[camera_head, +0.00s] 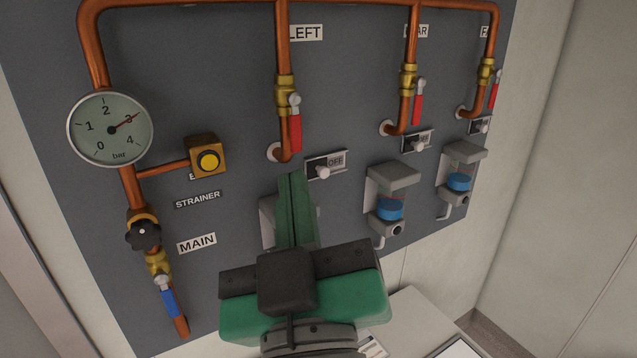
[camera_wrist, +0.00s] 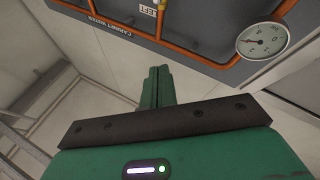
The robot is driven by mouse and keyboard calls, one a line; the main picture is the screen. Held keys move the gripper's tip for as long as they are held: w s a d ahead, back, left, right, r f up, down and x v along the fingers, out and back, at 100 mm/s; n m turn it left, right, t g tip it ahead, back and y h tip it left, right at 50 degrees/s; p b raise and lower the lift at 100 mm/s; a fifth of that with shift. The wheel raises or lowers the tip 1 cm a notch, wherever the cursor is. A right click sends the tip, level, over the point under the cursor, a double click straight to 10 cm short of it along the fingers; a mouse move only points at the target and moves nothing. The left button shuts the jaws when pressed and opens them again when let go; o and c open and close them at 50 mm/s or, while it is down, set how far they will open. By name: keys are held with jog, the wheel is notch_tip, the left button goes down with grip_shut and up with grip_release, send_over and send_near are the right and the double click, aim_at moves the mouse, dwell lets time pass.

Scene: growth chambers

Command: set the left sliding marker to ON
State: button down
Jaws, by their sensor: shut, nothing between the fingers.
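The left sliding marker (camera_head: 326,167) is a small plate with a pale round knob (camera_head: 323,172) on the grey panel, below the left valve. Its window reads OFF, to the right of the knob. My gripper (camera_head: 292,176) is shut and empty. Its green fingers point up, with their tips a little below and left of the marker in the head view; the gap in depth is hard to tell. In the wrist view, the gripper (camera_wrist: 160,70) shows its fingers together, and the marker cannot be made out there.
The left valve has a red handle (camera_head: 295,133) above the marker. Two more markers (camera_head: 417,141) (camera_head: 480,125) and dispensers with blue contents (camera_head: 391,198) (camera_head: 460,175) are to the right. Another dispenser is partly hidden behind my gripper.

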jog(key=w+d+f+n+g+y+b, duration=0.3)
jog(key=w+f+n+g, duration=0.3)
jog(key=w+f+n, duration=0.6)
jog(key=w+n+b, duration=0.1)
jog(key=w+n, duration=0.2)
jog(key=w, duration=0.1)
jog(key=shift+w+d+f+y, duration=0.15)
jog(key=shift+y, duration=0.25)
jog(key=p, duration=0.3)
send_near(308, 170)
jog(key=w+a, duration=0.2)
jog(key=a, duration=0.1)
jog(key=w+a+r, duration=0.1)
jog(key=a, duration=0.1)
jog(key=shift+r, duration=0.1)
jog(key=shift+w+d+f+p, duration=0.15)
jog(key=shift+w+d+p, duration=0.1)
jog(key=shift+d, duration=0.35)
jog(key=shift+w+d+f+p, duration=0.1)
jog(key=shift+w+d+p, duration=0.15)
jog(key=shift+d, duration=0.4)
jog(key=shift+w+d+f, duration=0.25)
jog(key=shift+w+d, duration=0.1)
jog(key=shift+d, duration=0.2)
